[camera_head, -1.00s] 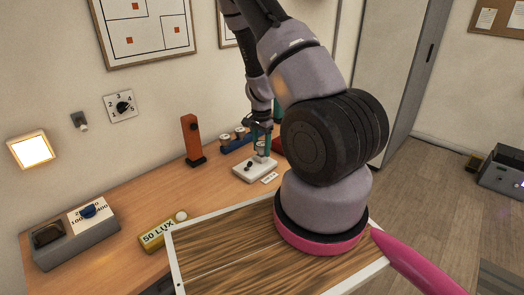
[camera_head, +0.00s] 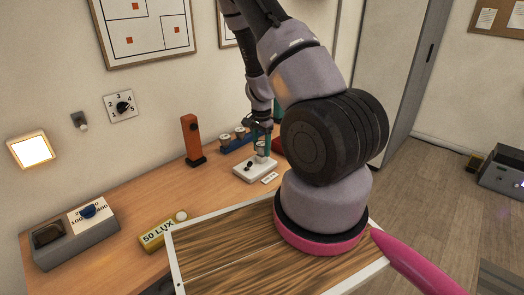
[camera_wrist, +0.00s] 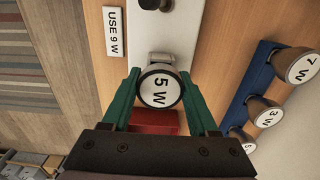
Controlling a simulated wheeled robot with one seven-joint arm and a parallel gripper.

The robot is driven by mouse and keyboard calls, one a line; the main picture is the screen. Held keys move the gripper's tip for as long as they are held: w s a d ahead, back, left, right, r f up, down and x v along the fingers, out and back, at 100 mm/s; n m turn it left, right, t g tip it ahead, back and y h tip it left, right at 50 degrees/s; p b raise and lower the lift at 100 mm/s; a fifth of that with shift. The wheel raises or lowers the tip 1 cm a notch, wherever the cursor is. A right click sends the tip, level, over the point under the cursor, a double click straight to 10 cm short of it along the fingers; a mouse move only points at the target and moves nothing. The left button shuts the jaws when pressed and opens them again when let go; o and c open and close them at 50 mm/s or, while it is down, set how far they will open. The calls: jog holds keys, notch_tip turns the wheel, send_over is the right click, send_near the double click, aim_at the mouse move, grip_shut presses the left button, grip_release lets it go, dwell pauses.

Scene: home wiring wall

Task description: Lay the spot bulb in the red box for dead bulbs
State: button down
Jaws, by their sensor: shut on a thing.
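My gripper (camera_wrist: 160,95) is shut on the spot bulb (camera_wrist: 160,88), its green fingers on either side of it. The bulb has a round white face marked "5 W" and a dark rim. In the head view my gripper (camera_head: 262,146) is low over the white lamp base (camera_head: 247,169); I cannot tell whether the bulb still touches the base. A red block-like thing, likely the red box (camera_wrist: 153,122), shows partly behind my gripper in the wrist view. In the head view a red sliver (camera_head: 278,146) shows beside my arm, which hides the rest.
A blue rack (camera_wrist: 248,92) holds bulbs marked 7 W, 3 W and 5 W beside the gripper. A "USE 9 W" card (camera_wrist: 112,32) lies by the lamp base. An orange upright post (camera_head: 192,140) stands left of the rack.

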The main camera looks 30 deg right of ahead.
aim_at(261, 144)
dwell(0.3)
jog(key=shift+r, duration=2.7)
